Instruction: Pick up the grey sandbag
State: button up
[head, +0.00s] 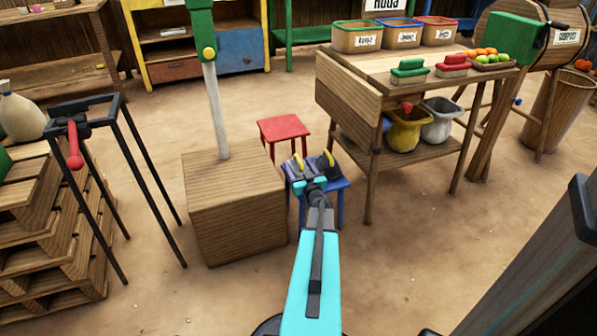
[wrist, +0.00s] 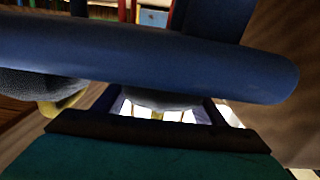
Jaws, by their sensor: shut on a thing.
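A blue stool (head: 339,205) stands in the middle of the head view. Two dark grey bags with yellow handles sit on its top. My gripper (head: 309,184) reaches over the stool's near edge and is shut on the left one, a grey sandbag (head: 297,170). The other bag (head: 327,165) sits just to the right. In the wrist view the held sandbag (wrist: 158,99) shows between my fingers, its yellow handle in the gap. The other bag (wrist: 38,85) is at the left. The blue stool edge (wrist: 150,55) crosses close to the camera and hides much of both.
A red stool (head: 283,130) stands just behind. A wooden box (head: 235,215) with a pale post (head: 216,110) is at the left. A wooden counter (head: 345,95) with bins stands at the right. A black frame (head: 140,160) is further left. Open floor lies in front.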

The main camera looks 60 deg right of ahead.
jog(key=c, duration=0.5)
jog(key=shift+o, duration=0.2)
jog(key=shift+r, duration=0.15)
jog(key=shift+r+p, duration=2.35)
jog(key=shift+r, duration=2.55)
